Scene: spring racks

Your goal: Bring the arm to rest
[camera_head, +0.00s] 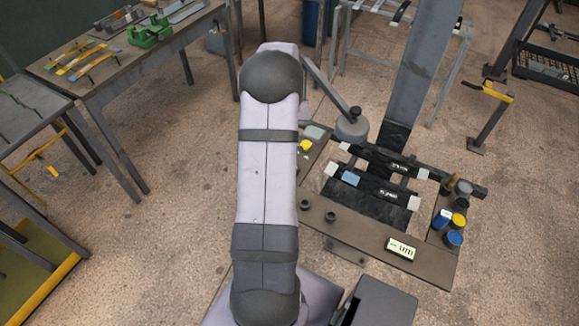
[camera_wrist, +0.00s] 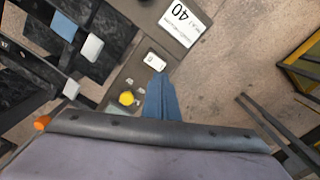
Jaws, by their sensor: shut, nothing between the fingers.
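My gripper (camera_wrist: 160,82) shows in the wrist view as a narrow blue-grey wedge at the middle. Its fingers are together with nothing between them. It is seen over the board that carries a yellow piece (camera_wrist: 126,98) and a small white-faced item (camera_wrist: 154,61); I cannot tell its height above the board. In the head view my arm rises through the middle of the picture, and my gripper is hidden behind it.
A dark rack with white pads (camera_head: 414,203) and a blue pad (camera_head: 350,179) stands right of my arm. A grey post (camera_head: 425,60) rises behind it. Several colored jars (camera_head: 453,239) stand at the board's right. A bench (camera_head: 120,70) with tools is at upper left.

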